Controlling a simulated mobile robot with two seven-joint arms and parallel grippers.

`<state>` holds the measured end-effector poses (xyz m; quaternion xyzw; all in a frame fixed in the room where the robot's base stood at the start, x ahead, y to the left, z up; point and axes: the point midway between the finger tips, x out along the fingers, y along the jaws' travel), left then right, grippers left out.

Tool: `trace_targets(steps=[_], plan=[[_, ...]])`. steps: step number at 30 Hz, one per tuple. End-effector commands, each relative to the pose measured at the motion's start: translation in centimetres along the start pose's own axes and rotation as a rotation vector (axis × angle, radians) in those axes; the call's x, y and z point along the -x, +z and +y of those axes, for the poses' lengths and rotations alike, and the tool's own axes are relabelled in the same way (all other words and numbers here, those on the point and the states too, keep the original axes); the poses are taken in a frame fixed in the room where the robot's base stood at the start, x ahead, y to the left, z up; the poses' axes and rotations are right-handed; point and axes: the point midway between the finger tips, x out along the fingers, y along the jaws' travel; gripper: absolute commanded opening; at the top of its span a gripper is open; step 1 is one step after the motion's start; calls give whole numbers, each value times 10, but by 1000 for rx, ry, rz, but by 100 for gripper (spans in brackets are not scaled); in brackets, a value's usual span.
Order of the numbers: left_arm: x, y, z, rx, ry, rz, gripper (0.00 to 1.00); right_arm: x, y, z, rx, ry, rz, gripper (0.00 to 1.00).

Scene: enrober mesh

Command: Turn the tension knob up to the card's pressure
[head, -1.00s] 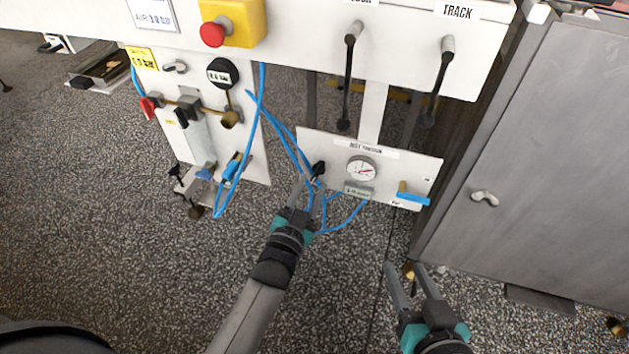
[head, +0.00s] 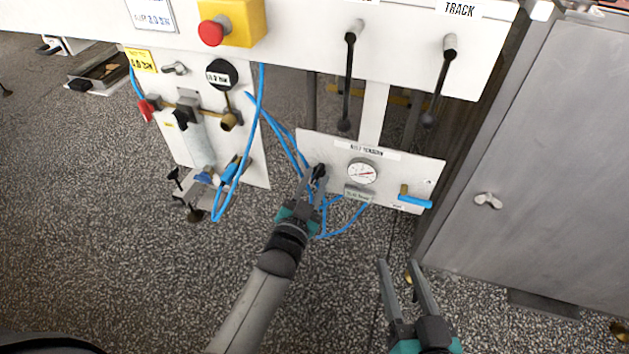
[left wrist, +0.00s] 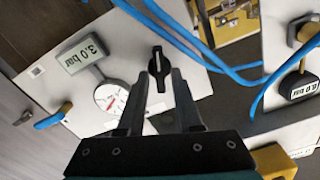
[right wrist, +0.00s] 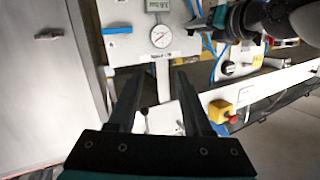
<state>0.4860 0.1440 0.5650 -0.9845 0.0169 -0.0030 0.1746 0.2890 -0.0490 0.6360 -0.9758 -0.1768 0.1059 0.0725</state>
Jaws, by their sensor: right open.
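The black tension knob (head: 319,171) is at the left end of the white belt tension panel (head: 415,170). The left wrist view shows its bar handle (left wrist: 158,68) pointing roughly up the picture. My left gripper (head: 313,184) is around the knob's near end, its fingers apart with white panel showing between them. A round dial (head: 362,172) with a red needle sits right of the knob, and its display (left wrist: 85,52) reads 3.0 bar. The white card (head: 151,14) at upper left seems to read 3.0 bar, blurred. My right gripper (head: 400,265) is open and empty below the panel.
Blue hoses (head: 300,165) hang beside the knob and left gripper. A blue-handled valve (head: 414,198) is at the panel's right. A red stop button (head: 211,33), two black levers (head: 348,85) and a steel cabinet (head: 560,150) are nearby.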

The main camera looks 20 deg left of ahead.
Motion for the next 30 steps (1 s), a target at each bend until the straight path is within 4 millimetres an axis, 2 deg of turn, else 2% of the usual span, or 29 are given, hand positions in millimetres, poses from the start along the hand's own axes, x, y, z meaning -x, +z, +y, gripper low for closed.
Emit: trace_targets(steps=[1, 8, 9, 23, 30], plan=[[0, 0, 0, 0, 0, 0, 27, 0, 0, 0, 0, 0, 0, 50], [0, 0, 0, 0, 0, 0, 1, 0, 0, 0, 0, 1, -1, 50], [0, 0, 0, 0, 0, 0, 0, 0, 0, 0, 0, 1, -1, 50], [0, 0, 0, 3, 0, -1, 0, 0, 0, 0, 1, 1, -7, 50], [0, 0, 0, 31, 0, -2, 0, -2, 3, 9, 25, 21, -107, 50]])
